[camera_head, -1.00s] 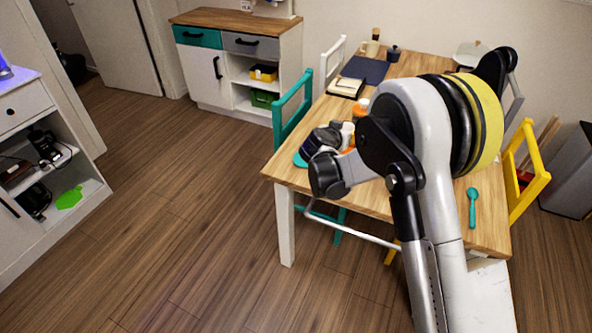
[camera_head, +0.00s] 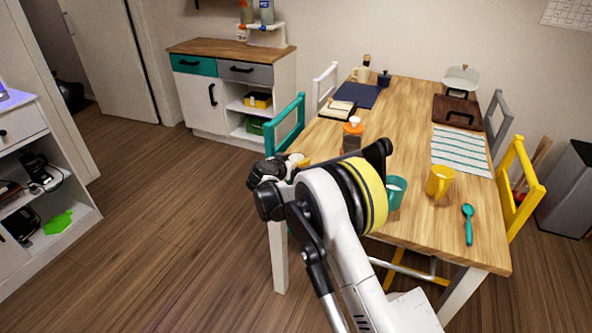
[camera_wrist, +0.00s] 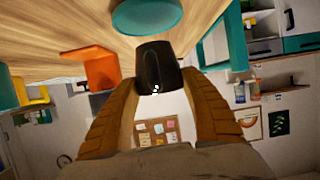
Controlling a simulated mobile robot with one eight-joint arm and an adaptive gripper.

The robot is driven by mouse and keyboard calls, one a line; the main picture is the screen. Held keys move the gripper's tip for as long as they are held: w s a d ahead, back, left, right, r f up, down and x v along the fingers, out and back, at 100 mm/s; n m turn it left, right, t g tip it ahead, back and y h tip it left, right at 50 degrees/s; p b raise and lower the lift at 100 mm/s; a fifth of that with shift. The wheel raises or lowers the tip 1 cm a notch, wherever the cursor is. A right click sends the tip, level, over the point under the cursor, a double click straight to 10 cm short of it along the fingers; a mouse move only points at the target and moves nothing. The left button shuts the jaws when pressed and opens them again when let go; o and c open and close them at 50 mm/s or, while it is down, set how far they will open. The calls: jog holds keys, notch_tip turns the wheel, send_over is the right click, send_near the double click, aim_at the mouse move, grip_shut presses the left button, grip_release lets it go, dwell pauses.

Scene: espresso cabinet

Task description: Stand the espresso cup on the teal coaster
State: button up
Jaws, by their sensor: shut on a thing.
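My gripper (camera_wrist: 160,82) is shut on the dark espresso cup (camera_wrist: 152,62) in the wrist view, with a brown finger on each side of it. That view is turned over, with the tabletop at the top. The teal coaster (camera_wrist: 147,15) is a round disc on the table just beyond the cup's end; I cannot tell whether they touch. In the head view my gripper (camera_head: 272,171) is at the table's near left edge, left of my arm. The cup cannot be made out clearly there, and the coaster is hidden.
An orange-topped bottle (camera_head: 352,134) stands close by on the table (camera_head: 405,110). A teal mug (camera_head: 396,190), a yellow mug (camera_head: 439,181) and a teal spoon (camera_head: 468,224) are to the right. A teal chair (camera_head: 286,125) stands at the left side.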

notch_tip(320, 180, down, 3)
jog(key=shift+b, duration=0.6)
jog(key=shift+r, duration=0.15)
jog(key=o, duration=1.2)
